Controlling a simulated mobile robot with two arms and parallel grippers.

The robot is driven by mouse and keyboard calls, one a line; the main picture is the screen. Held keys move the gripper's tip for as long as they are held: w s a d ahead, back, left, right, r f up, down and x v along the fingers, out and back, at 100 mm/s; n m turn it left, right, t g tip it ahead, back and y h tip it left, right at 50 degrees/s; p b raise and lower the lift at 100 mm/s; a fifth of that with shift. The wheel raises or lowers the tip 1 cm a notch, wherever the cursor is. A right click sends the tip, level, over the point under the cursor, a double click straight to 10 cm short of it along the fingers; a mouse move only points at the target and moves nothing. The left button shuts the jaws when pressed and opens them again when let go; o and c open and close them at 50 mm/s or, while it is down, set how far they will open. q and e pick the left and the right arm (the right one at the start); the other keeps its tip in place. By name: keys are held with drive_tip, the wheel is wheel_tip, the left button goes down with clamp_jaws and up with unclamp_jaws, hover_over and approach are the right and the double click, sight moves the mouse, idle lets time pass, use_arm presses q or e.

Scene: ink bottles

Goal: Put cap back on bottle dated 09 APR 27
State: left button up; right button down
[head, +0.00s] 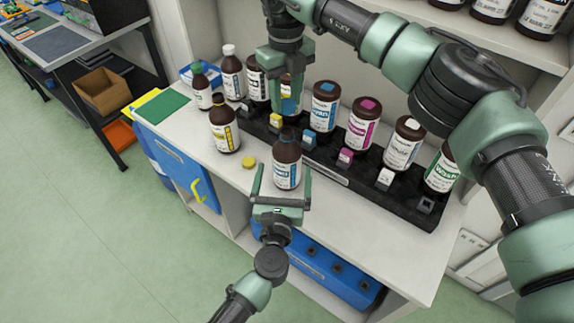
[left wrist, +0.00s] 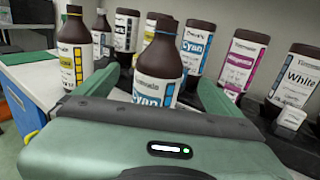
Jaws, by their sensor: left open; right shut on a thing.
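A brown bottle with a cyan label (head: 287,172) stands on the bench in front of the rack, its brown neck bare; it also shows in the left wrist view (left wrist: 160,65). My open left gripper (head: 281,178) has a finger on either side of it. A brown bottle with a yellow label (head: 224,137) stands at left, also with a bare neck. A yellow cap (head: 249,162) lies on the bench between them. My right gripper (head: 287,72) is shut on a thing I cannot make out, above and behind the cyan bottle. No date is readable.
A black rack (head: 328,178) holds several inverted brown bottles and small coloured blocks behind the cyan bottle. A green-capped bottle (head: 201,88) and a white-capped bottle (head: 232,72) stand at the back left. The bench front right (head: 370,225) is clear.

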use_arm(q)
drive_tip(key=w, duration=0.7)
drive_tip(key=w+d, duration=0.1)
drive_tip(key=w, duration=0.2)
drive_tip(key=shift+w, duration=0.25)
clamp_jaws()
use_arm(e)
hover_over(286, 130)
drive_tip(key=shift+f, duration=2.5)
drive_tip(key=shift+f, duration=0.9)
drive_tip(key=shift+f, duration=0.55)
